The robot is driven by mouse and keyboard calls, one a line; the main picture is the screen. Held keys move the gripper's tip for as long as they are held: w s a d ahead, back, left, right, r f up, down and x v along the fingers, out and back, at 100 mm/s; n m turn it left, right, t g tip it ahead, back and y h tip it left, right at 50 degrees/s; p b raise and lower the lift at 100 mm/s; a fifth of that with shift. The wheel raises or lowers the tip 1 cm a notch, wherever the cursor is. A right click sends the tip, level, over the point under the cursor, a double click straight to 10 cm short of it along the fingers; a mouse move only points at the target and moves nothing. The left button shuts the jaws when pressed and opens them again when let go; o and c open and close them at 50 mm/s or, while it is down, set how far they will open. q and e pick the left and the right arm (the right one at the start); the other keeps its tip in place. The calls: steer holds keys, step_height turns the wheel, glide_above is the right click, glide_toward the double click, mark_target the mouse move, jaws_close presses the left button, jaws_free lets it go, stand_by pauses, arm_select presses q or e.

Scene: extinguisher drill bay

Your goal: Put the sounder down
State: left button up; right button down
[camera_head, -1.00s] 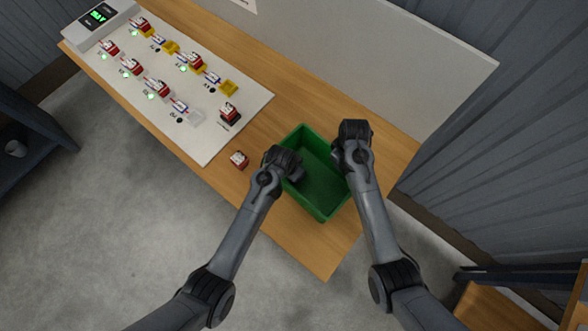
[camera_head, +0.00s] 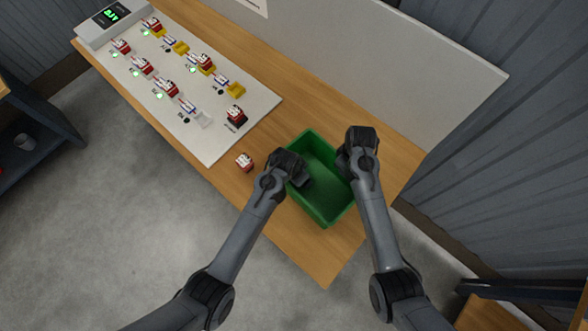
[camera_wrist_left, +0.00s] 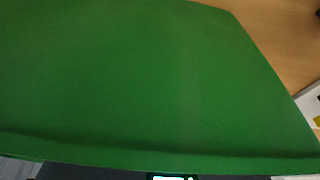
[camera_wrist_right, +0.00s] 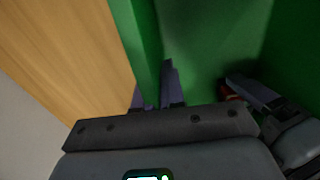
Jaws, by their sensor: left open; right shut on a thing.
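The green bin (camera_head: 333,216) stands on the wooden table. My right gripper (camera_wrist_right: 157,95) is shut on the bin's wall (camera_wrist_right: 137,40), one finger on each side, at its right rim in the head view. My left gripper (camera_head: 297,180) is open at the bin's left side; its fingers (camera_wrist_right: 255,95) reach inside in the right wrist view. A small red thing (camera_wrist_right: 230,92) shows beside them, mostly hidden; I cannot tell whether it is the sounder. The left wrist view shows mainly green bin wall (camera_wrist_left: 150,80). A red-and-white block (camera_head: 244,162) lies on the table left of the bin.
A white board (camera_head: 215,140) with several red, blue and yellow modules and green lights lies further left on the table (camera_head: 310,262). A display box (camera_head: 110,17) sits at its far end. A grey panel (camera_head: 420,70) stands along the table's back edge.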

arm_select(q)
steer(key=v, duration=1.1)
steer(key=shift+r, duration=0.1)
arm_select(e)
steer(key=c, duration=1.1)
jaws_free()
steer(key=shift+c, duration=0.2)
steer(key=shift+r, duration=0.1)
